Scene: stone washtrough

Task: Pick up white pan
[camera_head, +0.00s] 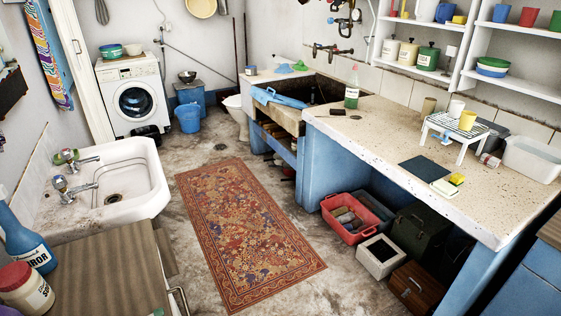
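No plainly white pan can be made out. A pale cream-yellow round pan or basin (201,8) hangs on the back wall at the top, partly cut off by the picture's edge. A white rectangular tub (533,159) stands on the speckled stone counter (385,130) at the far right. Neither of my grippers is in view.
A patterned rug (246,228) lies on the open floor in the middle. A white sink (110,195) is at left, a washing machine (132,98) at the back. A small white rack (460,128) and green bottle (352,88) stand on the counter. A red crate (352,232) sits below.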

